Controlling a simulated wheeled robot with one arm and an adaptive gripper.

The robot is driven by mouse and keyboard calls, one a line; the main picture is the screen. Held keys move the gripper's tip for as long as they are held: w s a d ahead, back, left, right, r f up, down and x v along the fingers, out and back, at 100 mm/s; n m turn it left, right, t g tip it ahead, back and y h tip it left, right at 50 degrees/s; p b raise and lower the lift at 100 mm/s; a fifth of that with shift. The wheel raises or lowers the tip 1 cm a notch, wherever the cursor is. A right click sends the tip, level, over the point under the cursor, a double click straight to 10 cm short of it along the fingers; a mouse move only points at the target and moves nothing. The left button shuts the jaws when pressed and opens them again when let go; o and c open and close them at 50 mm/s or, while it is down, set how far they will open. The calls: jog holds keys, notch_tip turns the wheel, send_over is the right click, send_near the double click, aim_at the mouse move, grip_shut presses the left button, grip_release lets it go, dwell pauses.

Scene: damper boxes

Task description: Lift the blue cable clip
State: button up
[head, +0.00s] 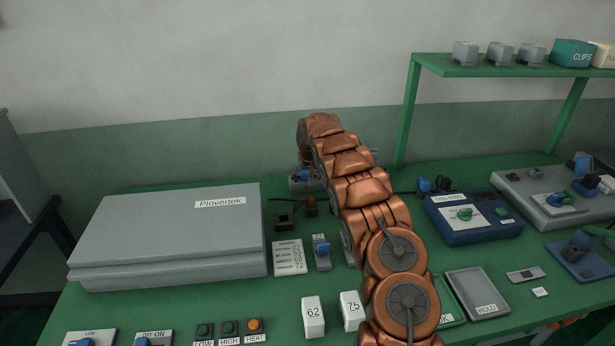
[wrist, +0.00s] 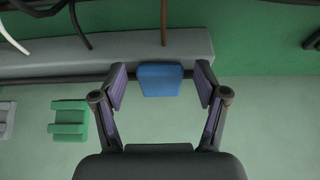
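The blue cable clip (wrist: 160,79) is in the upper middle of the wrist view, against the lower edge of a grey bar (wrist: 60,58). My gripper (wrist: 160,88) is open, with one finger on each side of the clip and a gap on both sides. In the head view my gripper (head: 304,182) is at the back of the green bench, mostly behind my arm. A small blue patch shows beside it there; I cannot tell for sure that it is the clip.
A green clip (wrist: 70,118) is left of my gripper in the wrist view. Several cables hang near the bar. In the head view a large grey Plovertek box (head: 170,235) is left of my arm, and a blue device (head: 475,218) is right of it.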

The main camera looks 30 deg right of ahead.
jog(key=c, duration=1)
jog(key=shift+w+a+r+g+y, duration=0.3)
jog(key=shift+w+a+r+g, duration=0.1)
jog(key=shift+w+r, duration=0.2)
jog(key=shift+s+d+f+g+p, duration=0.15)
jog(key=shift+s+f+g+p, duration=0.1)
jog(key=shift+s+g+p, duration=0.1)
jog(key=o, duration=0.9)
jog(key=shift+o, duration=1.2)
jog(key=shift+s+d, duration=0.15)
jog(key=shift+d, duration=0.1)
jog(key=shift+r, duration=0.15)
jog(key=v, duration=1.1)
jog(key=shift+r, duration=0.4)
